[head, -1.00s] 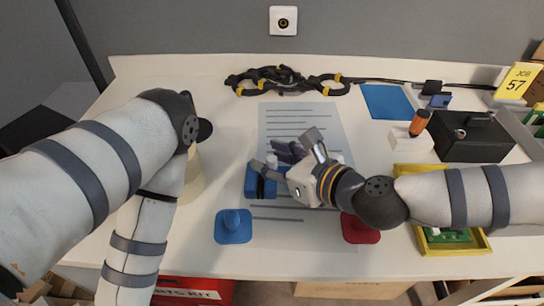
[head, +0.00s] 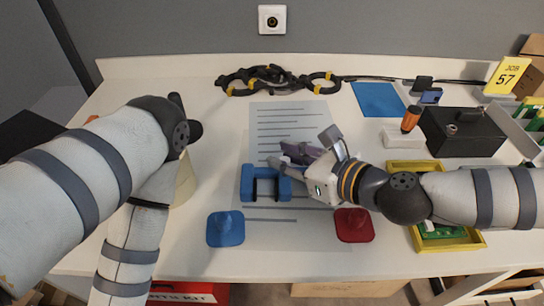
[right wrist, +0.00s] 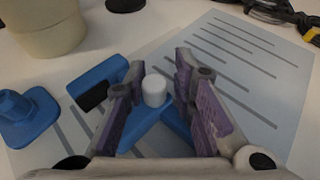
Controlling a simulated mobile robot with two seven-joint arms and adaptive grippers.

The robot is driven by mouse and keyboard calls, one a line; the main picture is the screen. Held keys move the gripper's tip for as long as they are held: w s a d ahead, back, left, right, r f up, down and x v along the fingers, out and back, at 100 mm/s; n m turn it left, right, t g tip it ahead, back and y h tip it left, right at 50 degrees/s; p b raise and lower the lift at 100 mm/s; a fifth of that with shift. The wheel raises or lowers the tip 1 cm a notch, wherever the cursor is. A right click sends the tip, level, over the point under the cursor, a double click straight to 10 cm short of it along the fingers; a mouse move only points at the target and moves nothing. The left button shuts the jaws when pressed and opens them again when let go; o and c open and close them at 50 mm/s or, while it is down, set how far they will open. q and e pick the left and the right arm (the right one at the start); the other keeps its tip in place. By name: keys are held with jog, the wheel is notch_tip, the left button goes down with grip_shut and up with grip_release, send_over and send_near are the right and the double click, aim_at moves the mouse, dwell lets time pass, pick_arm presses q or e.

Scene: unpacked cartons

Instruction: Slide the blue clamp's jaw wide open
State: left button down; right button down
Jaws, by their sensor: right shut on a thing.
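The blue clamp (head: 247,184) lies on a printed sheet in the middle of the table. In the head view a clear gap shows between its left block and its right part. My right gripper (head: 284,156) is at the clamp's right part. In the right wrist view the clamp's left block (right wrist: 98,80) stands apart from the fingers. The right fingers (right wrist: 158,78) are shut on the white knob (right wrist: 154,91) of the clamp's jaw. My left arm bends down at the left; its gripper is out of view.
A blue pegged block (head: 226,230) and a red one (head: 353,226) sit in front of the clamp. A cream pot (head: 186,182) is partly behind my left arm. A yellow tray (head: 474,240) lies under my right arm. Black-and-yellow cable (head: 280,80) lies at the back.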

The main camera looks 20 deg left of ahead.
jog(key=c, duration=1.5)
grip_release()
jog(key=shift+s, duration=0.1)
jog(key=v, duration=1.2)
